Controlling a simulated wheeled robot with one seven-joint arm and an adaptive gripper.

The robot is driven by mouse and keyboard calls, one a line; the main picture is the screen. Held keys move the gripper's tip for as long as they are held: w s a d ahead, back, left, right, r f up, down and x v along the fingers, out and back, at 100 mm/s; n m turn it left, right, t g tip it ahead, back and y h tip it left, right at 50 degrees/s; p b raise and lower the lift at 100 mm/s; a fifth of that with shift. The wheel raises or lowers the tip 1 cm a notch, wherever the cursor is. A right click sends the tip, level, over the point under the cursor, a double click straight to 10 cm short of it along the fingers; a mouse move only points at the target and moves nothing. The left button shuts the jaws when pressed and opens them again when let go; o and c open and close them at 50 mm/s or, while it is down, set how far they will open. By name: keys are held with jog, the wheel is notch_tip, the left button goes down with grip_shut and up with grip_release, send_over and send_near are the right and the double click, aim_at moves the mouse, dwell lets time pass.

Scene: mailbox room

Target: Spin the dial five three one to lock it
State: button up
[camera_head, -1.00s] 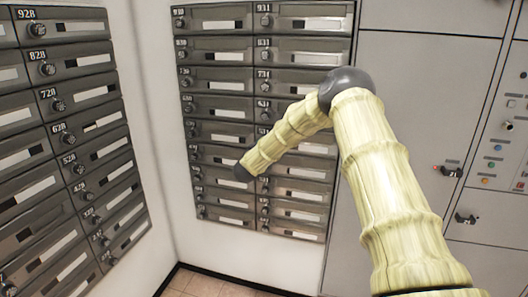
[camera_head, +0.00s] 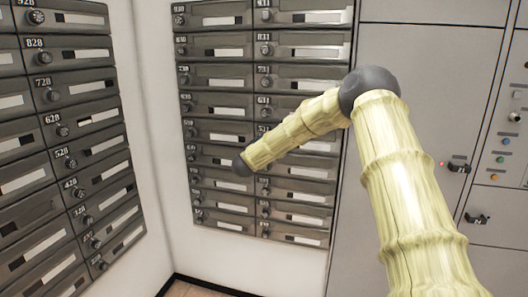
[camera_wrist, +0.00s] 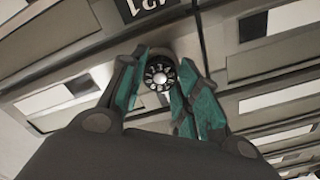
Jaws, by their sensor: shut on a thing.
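In the wrist view, a round black dial (camera_wrist: 159,77) with white marks and a pale centre sits on a mailbox door. A number plate (camera_wrist: 145,8) beside it appears upside down and is cut off by the frame edge, so I cannot read all of it. The teal fingers of my gripper (camera_wrist: 162,82) are closed in on the dial's two sides, shut on it. In the head view my arm reaches to the middle bank of mailboxes (camera_head: 222,78). My fingers and the gripped dial cannot be made out there.
A second mailbox bank (camera_head: 85,53) covers the left wall. Grey cabinet panels (camera_head: 405,58) with small handles, lights and buttons stand at the right. Neighbouring mailbox doors and dials lie close around my gripper. Some floor (camera_head: 188,290) shows at the bottom.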

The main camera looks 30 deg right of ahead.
jog(key=m+b, duration=1.6)
jog(key=b, duration=0.1)
jog(key=shift+f, duration=0.15)
jog(key=shift+m, duration=0.3)
jog(key=o, duration=1.1)
jog(key=shift+c, duration=0.2)
jog(key=v, duration=1.2)
